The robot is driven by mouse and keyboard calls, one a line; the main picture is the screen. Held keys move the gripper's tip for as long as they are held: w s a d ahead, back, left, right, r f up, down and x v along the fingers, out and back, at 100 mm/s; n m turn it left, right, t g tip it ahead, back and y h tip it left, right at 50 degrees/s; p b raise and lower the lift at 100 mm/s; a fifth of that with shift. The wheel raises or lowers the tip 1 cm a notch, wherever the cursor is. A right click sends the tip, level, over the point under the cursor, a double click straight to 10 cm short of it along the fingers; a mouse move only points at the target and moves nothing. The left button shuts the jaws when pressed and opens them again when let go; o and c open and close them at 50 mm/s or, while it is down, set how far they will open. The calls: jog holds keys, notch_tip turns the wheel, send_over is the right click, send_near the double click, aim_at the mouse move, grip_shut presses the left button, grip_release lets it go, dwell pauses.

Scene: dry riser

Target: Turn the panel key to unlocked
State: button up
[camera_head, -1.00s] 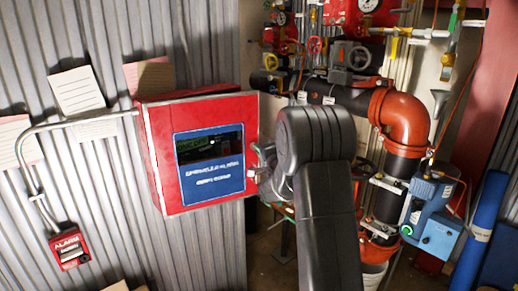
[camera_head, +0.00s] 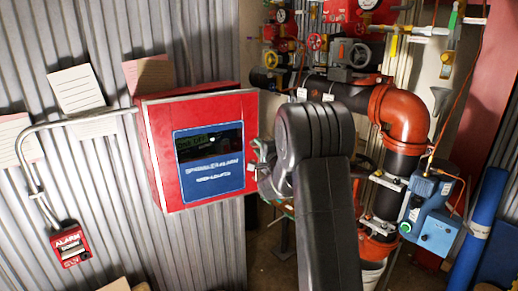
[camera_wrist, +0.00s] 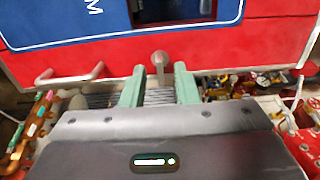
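The red alarm panel (camera_head: 160,180) with a blue faceplate (camera_head: 209,188) and dark display hangs on the corrugated wall in the head view. In the wrist view its red face (camera_wrist: 270,42) fills the top. A small grey key or knob (camera_wrist: 160,61) stands out near the panel's edge. My gripper (camera_wrist: 160,72) has its two pale green fingers apart, with the key between or just beyond their tips. I see gaps on both sides of it. In the head view my gripper (camera_head: 262,158) is at the panel's right edge, mostly hidden by my arm. The key's turned position is unclear.
A red alarm box (camera_head: 70,245) on a grey conduit (camera_head: 85,119) is at left. Orange and black pipes (camera_head: 406,115), valves and a blue pump unit (camera_head: 430,215) crowd the right. A pinkish handle (camera_wrist: 70,76) sticks out from the panel in the wrist view.

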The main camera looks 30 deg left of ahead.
jog(key=b+v, duration=0.3)
jog(key=v, duration=1.1)
jog(key=shift+b, duration=0.35)
jog(key=shift+a, duration=0.2)
jog(key=p+x, duration=0.3)
jog(key=x, duration=1)
jog(key=shift+w+a+p, duration=0.2)
jog(key=shift+a+p, duration=0.1)
jog(key=shift+p, duration=0.05)
